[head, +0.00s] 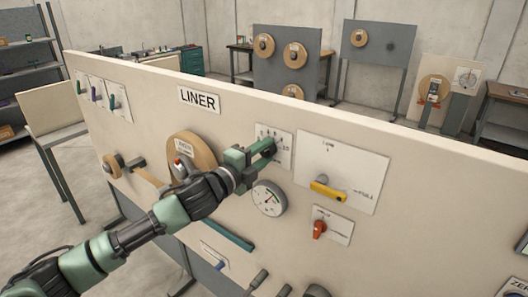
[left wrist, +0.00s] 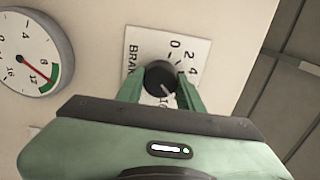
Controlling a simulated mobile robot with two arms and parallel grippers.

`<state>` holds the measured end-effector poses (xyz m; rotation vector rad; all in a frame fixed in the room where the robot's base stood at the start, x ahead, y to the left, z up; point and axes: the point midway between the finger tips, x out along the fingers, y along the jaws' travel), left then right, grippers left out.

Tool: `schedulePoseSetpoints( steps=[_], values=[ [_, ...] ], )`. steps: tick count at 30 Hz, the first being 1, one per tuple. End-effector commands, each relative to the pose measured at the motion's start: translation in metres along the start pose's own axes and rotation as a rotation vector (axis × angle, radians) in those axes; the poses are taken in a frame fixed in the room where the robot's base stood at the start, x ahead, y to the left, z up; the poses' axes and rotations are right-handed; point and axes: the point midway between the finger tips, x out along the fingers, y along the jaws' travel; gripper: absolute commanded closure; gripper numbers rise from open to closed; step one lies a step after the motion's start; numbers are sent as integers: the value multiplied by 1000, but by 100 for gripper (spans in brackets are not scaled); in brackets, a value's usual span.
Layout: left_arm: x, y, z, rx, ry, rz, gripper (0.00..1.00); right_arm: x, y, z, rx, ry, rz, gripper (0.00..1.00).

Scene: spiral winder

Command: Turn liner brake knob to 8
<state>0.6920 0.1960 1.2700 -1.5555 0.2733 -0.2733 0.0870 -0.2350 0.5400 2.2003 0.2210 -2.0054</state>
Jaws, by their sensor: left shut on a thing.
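The liner brake knob (left wrist: 158,75) is a round black knob on a white scale plate (left wrist: 135,45) lettered "BRAK…". Its scale shows 0, 2, 4 and a partly covered 10 in the left wrist view; the marks between 4 and 10 are hidden by a finger. A short white line on the knob points down and slightly right, close to the 10. My left gripper (left wrist: 160,90) is shut on the knob, one green finger on each side. In the head view the left gripper (head: 268,150) covers most of the knob, below the plate's numbers (head: 270,133).
A round gauge (head: 268,198) sits just below the knob; its red needle points into the green band. A yellow lever (head: 328,191) and an orange knob (head: 319,228) are to the right. A wooden roll (head: 190,150) is to the left, under the LINER sign (head: 199,100).

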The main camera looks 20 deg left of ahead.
Motion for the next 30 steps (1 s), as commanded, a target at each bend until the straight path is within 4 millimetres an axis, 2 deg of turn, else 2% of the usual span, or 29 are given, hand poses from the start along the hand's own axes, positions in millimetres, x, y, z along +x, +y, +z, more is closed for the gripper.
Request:
schedulePoseSetpoints(
  steps=[11, 12, 13, 14, 23, 26, 30],
  values=[
    [0, 0, 0, 3, 0, 1, 100, 0, 0, 0, 0, 0, 0, 100],
    [0, 0, 0, 3, 0, 1, 52, 0, 0, 0, 0, 0, 0, 100],
    [0, 0, 0, 2, 0, 1, 44, 0, 0, 0, 0, 0, 0, 100],
    [0, 0, 0, 2, 0, 1, 41, 0, 0, 0, 0, 0, 0, 100],
    [-1, 1, 0, 2, 0, 0, 41, 1, 0, 0, 0, 0, 1, 100],
    [-8, 2, 1, 3, -1, 1, 41, 5, 0, 1, 0, -1, 1, 100],
    [-30, 5, 0, 6, 1, 1, 41, 16, 0, 2, 0, -1, 1, 100]
  ],
)
